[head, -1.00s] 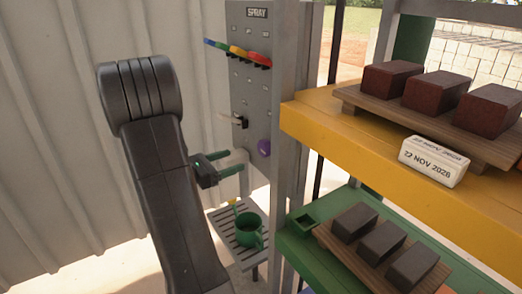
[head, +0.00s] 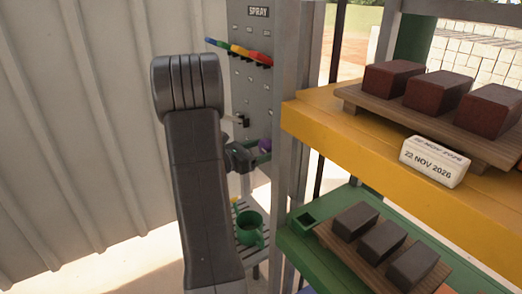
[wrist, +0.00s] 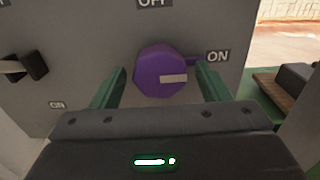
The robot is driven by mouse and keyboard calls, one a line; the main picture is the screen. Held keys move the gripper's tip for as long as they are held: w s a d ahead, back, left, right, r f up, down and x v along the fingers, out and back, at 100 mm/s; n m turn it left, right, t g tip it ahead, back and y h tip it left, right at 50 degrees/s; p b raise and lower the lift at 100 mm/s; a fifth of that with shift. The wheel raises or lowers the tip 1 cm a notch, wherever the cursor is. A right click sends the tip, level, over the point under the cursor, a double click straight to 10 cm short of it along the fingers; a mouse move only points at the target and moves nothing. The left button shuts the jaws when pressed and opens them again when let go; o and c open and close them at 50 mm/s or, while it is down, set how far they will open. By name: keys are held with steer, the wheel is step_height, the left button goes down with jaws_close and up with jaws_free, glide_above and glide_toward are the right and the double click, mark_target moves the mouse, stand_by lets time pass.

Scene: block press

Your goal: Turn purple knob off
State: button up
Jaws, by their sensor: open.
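The purple knob (wrist: 160,72) sits on the grey panel (wrist: 90,50) in the wrist view. Its pale pointer mark lies level and points right toward the ON label (wrist: 217,56). An OFF label (wrist: 153,3) is above the knob, cut by the top edge. My gripper (wrist: 160,88) is open, with one green finger on each side of the knob; I cannot tell whether they touch it. In the head view the knob (head: 265,145) shows small and partly covered by my gripper (head: 258,151).
A black switch (wrist: 28,67) with a pale lever is left of the knob. Below the panel, a green mug (head: 249,229) stands on a slatted shelf. The yellow shelf (head: 310,125) with red bricks and the green shelf (head: 300,240) with dark bricks are close on the right.

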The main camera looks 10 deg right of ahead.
steer(key=c, duration=1)
steer(key=shift+o, duration=0.2)
steer(key=shift+r+n+p, duration=0.1)
steer(key=shift+n+p, duration=0.2)
steer(key=shift+p, duration=0.1)
steer(key=n+p, duration=0.3)
steer(key=shift+s+r+n+p, duration=0.1)
steer(key=shift+r+n+p, duration=0.05)
steer(key=shift+n+p, duration=0.2)
steer(key=n+p, duration=0.9)
steer(key=shift+n+p, duration=0.3)
steer(key=shift+n, duration=0.05)
steer(key=shift+n+p, duration=1.45)
steer(key=shift+n, duration=0.45)
